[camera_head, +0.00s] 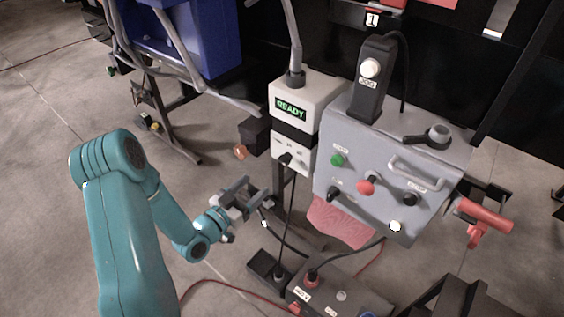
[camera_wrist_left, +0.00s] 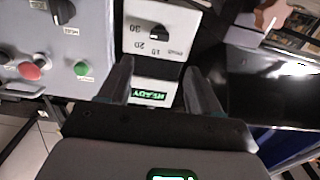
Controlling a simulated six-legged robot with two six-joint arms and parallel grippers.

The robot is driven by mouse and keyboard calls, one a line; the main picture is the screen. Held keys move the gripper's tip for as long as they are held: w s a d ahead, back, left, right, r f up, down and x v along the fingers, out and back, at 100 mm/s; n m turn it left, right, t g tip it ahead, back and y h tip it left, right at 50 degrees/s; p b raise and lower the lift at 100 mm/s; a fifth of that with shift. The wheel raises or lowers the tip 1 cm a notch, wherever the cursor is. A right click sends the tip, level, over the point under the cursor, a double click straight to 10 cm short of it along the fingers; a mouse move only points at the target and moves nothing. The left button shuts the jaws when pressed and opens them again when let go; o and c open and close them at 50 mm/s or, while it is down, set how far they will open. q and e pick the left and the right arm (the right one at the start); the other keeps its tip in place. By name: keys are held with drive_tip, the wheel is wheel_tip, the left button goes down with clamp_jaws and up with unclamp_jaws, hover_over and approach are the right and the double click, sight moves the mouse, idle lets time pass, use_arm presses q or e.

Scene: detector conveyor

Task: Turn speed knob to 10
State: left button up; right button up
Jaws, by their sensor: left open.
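The black speed knob (camera_head: 285,158) is on the lower front of a white box (camera_head: 305,97) with a green READY display (camera_head: 291,108). In the left wrist view the knob (camera_wrist_left: 160,33) shows upside down, with numbers 10, 20 and 30 beside it. I cannot tell which number it points to. My left gripper (camera_head: 257,194) is open and empty, below and left of the knob and apart from it. In the left wrist view its fingers (camera_wrist_left: 158,72) frame the READY display (camera_wrist_left: 149,96), with the knob beyond their tips. My right gripper is not in view.
A grey control box (camera_head: 385,165) with a green button (camera_head: 337,159), a red button (camera_head: 366,187) and black switches stands right of the white box. A blue bin (camera_head: 195,40) is at the upper left. A floor pedal box (camera_head: 340,295) and cables lie below.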

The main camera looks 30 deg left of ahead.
sight(282, 162)
use_arm(q)
drive_tip(key=w, duration=0.8)
drive_tip(key=w+d+p, duration=0.1)
drive_tip(key=w, duration=0.3)
drive_tip(key=shift+w, duration=0.25)
drive_tip(key=c, duration=1)
